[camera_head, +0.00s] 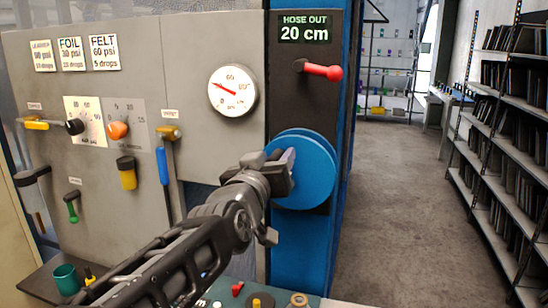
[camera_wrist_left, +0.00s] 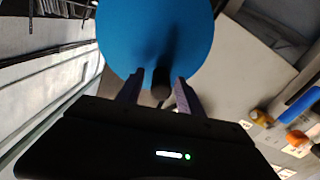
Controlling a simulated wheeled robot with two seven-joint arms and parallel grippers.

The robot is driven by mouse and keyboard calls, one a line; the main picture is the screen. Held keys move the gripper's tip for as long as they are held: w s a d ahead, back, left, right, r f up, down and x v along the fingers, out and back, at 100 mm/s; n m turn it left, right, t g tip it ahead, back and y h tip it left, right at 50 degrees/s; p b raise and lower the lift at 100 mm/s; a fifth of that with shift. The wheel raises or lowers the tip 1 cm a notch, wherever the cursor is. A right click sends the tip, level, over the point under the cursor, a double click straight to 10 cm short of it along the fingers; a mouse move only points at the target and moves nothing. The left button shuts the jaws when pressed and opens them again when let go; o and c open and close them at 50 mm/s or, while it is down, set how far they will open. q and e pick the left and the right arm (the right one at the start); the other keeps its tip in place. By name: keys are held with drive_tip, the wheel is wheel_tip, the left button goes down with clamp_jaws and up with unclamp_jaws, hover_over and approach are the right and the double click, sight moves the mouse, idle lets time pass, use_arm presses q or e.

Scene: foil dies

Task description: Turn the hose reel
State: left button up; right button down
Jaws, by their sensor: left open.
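The hose reel is a round blue disc (camera_head: 312,182) on the blue post's dark panel. My left gripper (camera_head: 287,160) is in front of its left part and hides some of it. In the left wrist view the reel (camera_wrist_left: 155,30) fills the upper middle. A dark handle (camera_wrist_left: 161,84) on it stands between my left gripper's two fingers (camera_wrist_left: 158,92). The fingers are open, with the handle between them; I cannot tell whether either touches it. A display (camera_head: 304,27) above reads "HOSE OUT 20 cm". My right gripper is not in view.
A red-handled lever (camera_head: 320,69) sticks out above the reel. A pressure gauge (camera_head: 233,90), an orange knob (camera_head: 118,130) and a blue-handled lever (camera_head: 163,166) are on the grey panel to the left. Shelves (camera_head: 510,130) stand at the right, with clear floor between.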

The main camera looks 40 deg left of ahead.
use_arm(q)
drive_tip(key=shift+c, duration=0.5)
clamp_jaws()
idle(0.8)
